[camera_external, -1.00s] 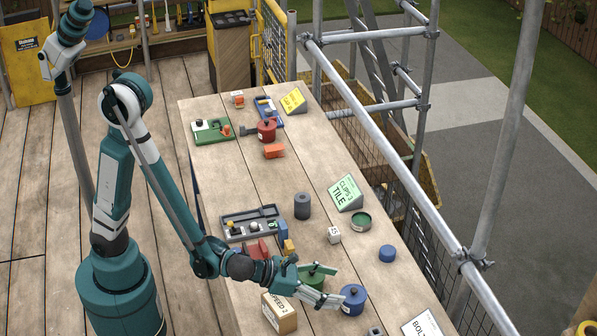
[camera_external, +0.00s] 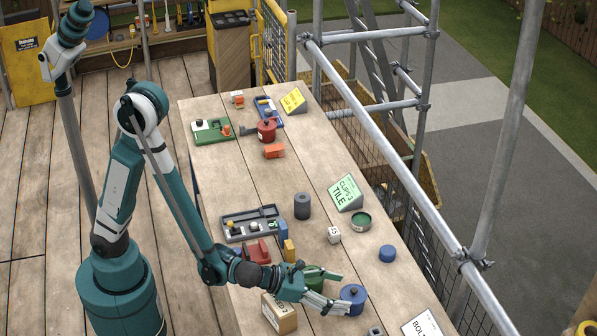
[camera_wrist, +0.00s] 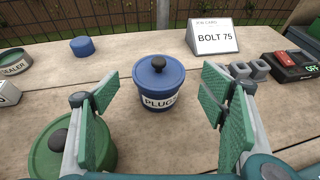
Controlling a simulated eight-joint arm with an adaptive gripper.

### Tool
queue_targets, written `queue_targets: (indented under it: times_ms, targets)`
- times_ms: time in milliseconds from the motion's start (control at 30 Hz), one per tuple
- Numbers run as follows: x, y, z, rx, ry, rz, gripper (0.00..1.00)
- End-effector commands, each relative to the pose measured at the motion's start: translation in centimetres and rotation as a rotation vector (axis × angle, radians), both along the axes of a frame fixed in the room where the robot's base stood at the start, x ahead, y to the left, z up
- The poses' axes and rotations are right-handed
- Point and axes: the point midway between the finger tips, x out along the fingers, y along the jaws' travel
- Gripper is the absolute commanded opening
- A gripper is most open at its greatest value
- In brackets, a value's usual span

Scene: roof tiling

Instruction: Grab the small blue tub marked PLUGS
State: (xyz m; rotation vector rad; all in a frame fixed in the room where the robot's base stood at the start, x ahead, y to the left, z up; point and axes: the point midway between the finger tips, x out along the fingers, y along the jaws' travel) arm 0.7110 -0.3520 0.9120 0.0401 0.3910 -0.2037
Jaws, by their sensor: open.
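The small blue tub (camera_wrist: 158,84) has a lid with a dark knob and a white label reading PLUGS. It stands upright on the table. In the external view the blue tub (camera_external: 353,297) is near the table's front right. My gripper (camera_wrist: 165,115) is open and empty. Its green-padded fingers show left and right of the tub in the wrist view, with the tub ahead between them. In the external view my gripper (camera_external: 340,290) is close to the tub; whether a finger touches it I cannot tell.
A green tub (camera_wrist: 75,145) with a dark knob stands by my left finger. A blue cylinder (camera_wrist: 83,46) and sealer tin (camera_wrist: 14,62) are at the left.

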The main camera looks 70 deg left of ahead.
Motion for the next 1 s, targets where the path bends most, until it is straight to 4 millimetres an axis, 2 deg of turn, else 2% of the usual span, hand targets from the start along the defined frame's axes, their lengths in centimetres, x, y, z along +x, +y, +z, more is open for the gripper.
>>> queue_targets:
  times_ms: [467, 1000]
  targets:
    - [0.6, -0.1, -0.3, 0.0, 0.0, 0.0, 0.71]
    - [4.9, -0.8, -2.3, -0.001, 0.001, 0.0, 0.71]
